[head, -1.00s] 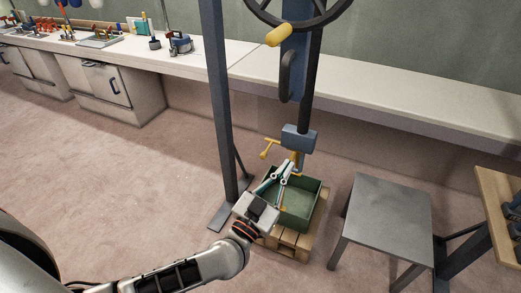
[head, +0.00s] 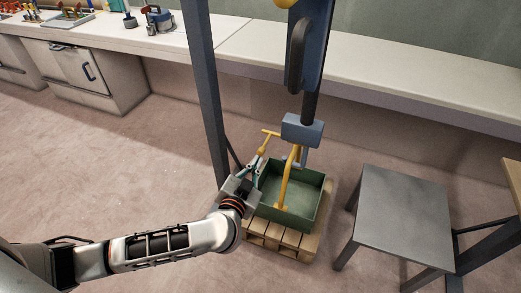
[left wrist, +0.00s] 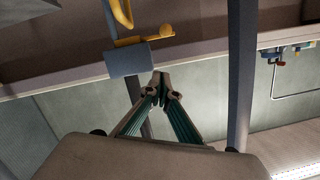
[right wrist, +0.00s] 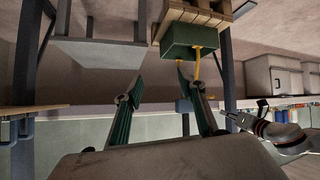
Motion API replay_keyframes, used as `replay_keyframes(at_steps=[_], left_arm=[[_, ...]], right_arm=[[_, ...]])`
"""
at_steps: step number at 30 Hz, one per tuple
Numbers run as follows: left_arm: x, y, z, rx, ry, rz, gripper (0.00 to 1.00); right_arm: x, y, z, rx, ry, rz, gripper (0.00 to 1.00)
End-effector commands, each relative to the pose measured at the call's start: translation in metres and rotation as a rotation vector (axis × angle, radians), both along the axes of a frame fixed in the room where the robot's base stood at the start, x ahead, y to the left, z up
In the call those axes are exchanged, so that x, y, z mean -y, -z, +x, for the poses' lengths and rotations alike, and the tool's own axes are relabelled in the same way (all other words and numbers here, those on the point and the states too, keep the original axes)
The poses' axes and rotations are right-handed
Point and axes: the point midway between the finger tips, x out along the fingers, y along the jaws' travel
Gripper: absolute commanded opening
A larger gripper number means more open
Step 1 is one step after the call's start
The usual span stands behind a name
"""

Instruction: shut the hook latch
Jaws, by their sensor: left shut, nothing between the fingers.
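A yellow hook (head: 289,175) hangs from a blue-grey block (head: 302,130) and reaches down in front of a green bin (head: 317,198). A yellow T-shaped piece (head: 268,138) shows left of the block; I cannot tell which part is the latch or whether it is closed. My left gripper (head: 259,168) is just left of the hook and below the T-shaped piece. In the left wrist view, its fingertips (left wrist: 160,80) meet with nothing between them; the block (left wrist: 128,61) is beyond and to the left. My right gripper (right wrist: 158,80) is open and empty, far from the hook.
The green bin stands on a wooden pallet (head: 283,240). A grey post (head: 203,85) rises left of the hook. A grey table (head: 405,207) stands to the right, and a long white counter (head: 400,88) runs behind. The floor at left is clear.

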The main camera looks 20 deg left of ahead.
Motion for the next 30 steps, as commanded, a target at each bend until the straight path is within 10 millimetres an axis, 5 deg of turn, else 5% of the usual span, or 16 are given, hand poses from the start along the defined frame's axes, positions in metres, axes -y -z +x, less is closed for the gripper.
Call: replay_keyframes(at_steps=[10, 25, 30], left_arm=[[0.000, 0.005, 0.010, -0.001, 0.000, -0.001, 0.00], [-0.004, 0.029, 0.099, -0.010, 0.000, -0.002, 0.00], [-0.013, 0.054, 0.097, -0.013, 0.001, -0.001, 0.00]], right_arm=[[-0.003, 0.002, -0.001, -0.001, 0.000, 0.010, 0.40], [-0.035, -0.002, 0.003, 0.017, 0.003, 0.127, 0.40], [-0.051, -0.023, 0.019, 0.066, 0.023, 0.208, 0.40]])
